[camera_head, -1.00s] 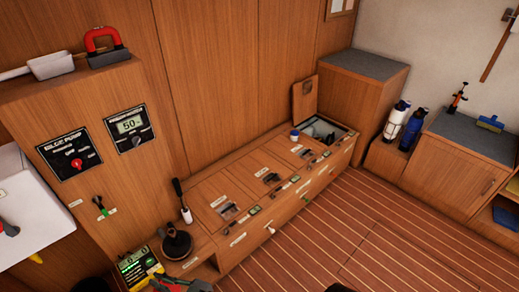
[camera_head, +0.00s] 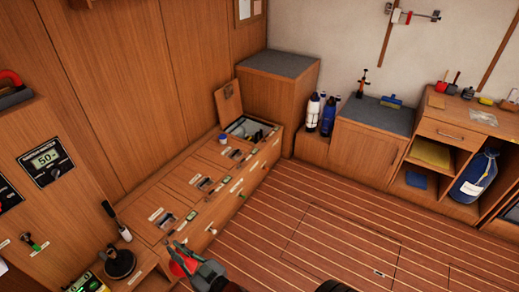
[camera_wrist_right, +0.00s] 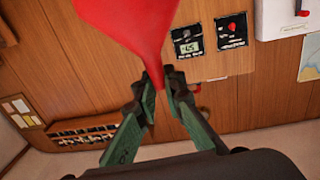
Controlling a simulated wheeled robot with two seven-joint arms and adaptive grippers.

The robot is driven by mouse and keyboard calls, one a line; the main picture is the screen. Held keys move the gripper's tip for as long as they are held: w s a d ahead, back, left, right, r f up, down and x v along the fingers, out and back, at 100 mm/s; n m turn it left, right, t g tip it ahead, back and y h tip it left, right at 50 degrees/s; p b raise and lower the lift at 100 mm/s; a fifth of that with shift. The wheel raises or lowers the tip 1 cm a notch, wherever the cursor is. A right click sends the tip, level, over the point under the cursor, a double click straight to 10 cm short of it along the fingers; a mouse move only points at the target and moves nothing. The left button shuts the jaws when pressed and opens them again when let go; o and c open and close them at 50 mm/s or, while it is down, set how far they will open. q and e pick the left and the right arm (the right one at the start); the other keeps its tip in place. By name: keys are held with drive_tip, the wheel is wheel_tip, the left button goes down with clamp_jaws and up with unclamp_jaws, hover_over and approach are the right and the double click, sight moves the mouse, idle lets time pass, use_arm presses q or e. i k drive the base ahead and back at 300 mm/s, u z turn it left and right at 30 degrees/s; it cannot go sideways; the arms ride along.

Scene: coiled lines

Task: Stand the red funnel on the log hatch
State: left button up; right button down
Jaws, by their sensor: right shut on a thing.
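My right gripper (camera_head: 187,262) is at the lower left of the head view, in front of the near end of the long wooden bench. It is shut on the red funnel (camera_head: 178,267), which is partly hidden by the fingers. In the right wrist view the funnel (camera_wrist_right: 125,22) fills the top, its narrow end between the green fingertips (camera_wrist_right: 160,80). The bench top has several closed hatches (camera_head: 181,190) with small labels. The labels are too small to read, so I cannot tell which is the log hatch. My left gripper is not in view.
At the bench's far end a hatch lid (camera_head: 228,103) stands open over a filled compartment (camera_head: 250,128). A small blue-topped item (camera_head: 227,139) sits beside it. A black plunger-like object (camera_head: 120,262) stands at the near end. The planked floor (camera_head: 330,225) is clear.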

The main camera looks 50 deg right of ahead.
sight(212, 151)
drive_tip(key=z, duration=1.45)
drive_tip(key=i, duration=2.25)
drive_tip(key=u, duration=1.05)
drive_tip(key=i, duration=0.45)
drive_tip(key=u, duration=0.35)
